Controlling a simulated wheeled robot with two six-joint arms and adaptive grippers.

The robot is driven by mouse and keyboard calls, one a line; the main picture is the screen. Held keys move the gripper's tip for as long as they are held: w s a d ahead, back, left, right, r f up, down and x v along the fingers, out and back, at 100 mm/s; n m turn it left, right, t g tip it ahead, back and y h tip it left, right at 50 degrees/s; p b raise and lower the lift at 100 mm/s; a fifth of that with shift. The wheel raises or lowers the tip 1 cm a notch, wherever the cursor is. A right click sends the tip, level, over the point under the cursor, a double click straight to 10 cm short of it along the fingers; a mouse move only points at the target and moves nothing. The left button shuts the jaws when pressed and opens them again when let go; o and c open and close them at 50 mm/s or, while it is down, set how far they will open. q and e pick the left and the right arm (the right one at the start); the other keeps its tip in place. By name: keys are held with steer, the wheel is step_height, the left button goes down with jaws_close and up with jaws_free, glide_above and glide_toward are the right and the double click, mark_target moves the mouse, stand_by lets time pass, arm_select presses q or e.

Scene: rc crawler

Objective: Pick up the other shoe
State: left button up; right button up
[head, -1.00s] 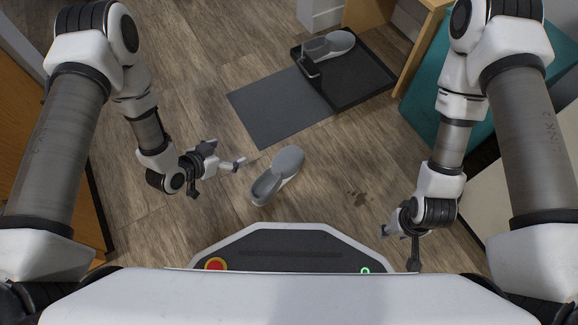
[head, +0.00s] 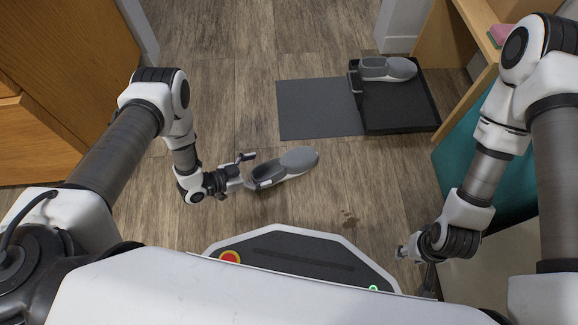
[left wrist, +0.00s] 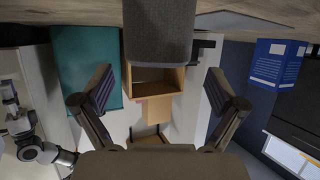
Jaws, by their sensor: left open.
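A grey shoe (head: 300,159) lies on the wood floor, its heel end towards my left gripper. My left gripper (head: 256,171) is open at the heel end, with one finger on either side in the head view. In the left wrist view the shoe (left wrist: 160,32) shows between and beyond the spread fingers; I cannot tell whether they touch it. A second grey shoe (head: 390,69) sits in a black tray (head: 400,115) at the back right. My right gripper (head: 413,268) is low at the right, empty, with its fingers apart.
A dark grey mat (head: 318,108) lies left of the tray. A teal surface (head: 490,170) and wooden furniture (head: 445,40) stand at the right, a wooden cabinet (head: 50,90) at the left. The floor around the near shoe is clear.

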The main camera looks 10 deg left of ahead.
mark_target(275, 173)
arm_select(q)
steer(key=b+x, duration=0.3)
steer(key=x, duration=0.2)
steer(key=shift+d+f+b, duration=0.15)
steer(key=shift+d+b, duration=0.1)
steer(key=shift+b, duration=0.05)
steer(key=c, duration=1.4)
steer(key=shift+r, duration=0.25)
